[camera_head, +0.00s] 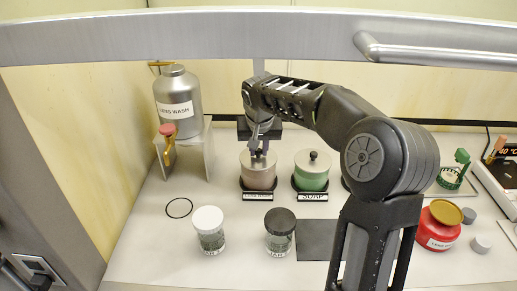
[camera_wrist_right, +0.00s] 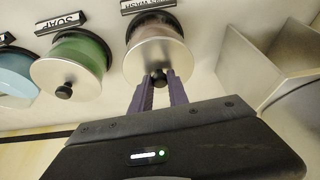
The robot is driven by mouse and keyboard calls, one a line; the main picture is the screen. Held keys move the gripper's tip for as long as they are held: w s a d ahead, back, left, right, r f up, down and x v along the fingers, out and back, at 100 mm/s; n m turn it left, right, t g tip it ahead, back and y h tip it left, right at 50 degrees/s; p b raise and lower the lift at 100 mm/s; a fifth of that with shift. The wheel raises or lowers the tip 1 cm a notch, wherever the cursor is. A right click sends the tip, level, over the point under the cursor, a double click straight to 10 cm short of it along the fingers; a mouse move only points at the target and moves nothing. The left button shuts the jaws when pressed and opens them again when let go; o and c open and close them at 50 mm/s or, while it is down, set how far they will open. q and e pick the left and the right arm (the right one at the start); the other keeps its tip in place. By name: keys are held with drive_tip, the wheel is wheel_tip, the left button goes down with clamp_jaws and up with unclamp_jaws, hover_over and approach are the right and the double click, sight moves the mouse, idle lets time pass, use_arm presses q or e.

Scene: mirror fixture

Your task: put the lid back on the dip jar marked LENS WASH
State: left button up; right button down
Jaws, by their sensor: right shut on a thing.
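The dip jar (camera_head: 258,180) with pinkish-brown contents stands in a dark holder at the back middle. Its small front label is hard to read in the head view; in the wrist view the label (camera_wrist_right: 147,4) appears upside down and reads WASH at its end. The pale metal lid (camera_wrist_right: 150,62) lies level over this jar's mouth. I cannot tell whether it rests fully on the rim. My right gripper (camera_head: 259,151) points down from above, shut on the lid's dark knob (camera_wrist_right: 158,78). My left gripper is not in view.
A lidded green jar (camera_head: 311,178) marked SOAP stands just right. A silver LENS WASH canister (camera_head: 178,97) sits on a stand at left. Two small jars, white-lidded (camera_head: 208,222) and black-lidded (camera_head: 280,222), stand in front. A red jar (camera_head: 438,228) is at right. A metal bar crosses the top.

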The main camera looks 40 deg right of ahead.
idle(0.6)
idle(0.3)
drive_tip(key=c, duration=0.7)
unclamp_jaws()
drive_tip(key=shift+r, duration=0.1)
drive_tip(key=shift+r+p, duration=2.4)
drive_tip(key=shift+r, duration=1)
drive_tip(key=shift+c, duration=0.6)
clamp_jaws()
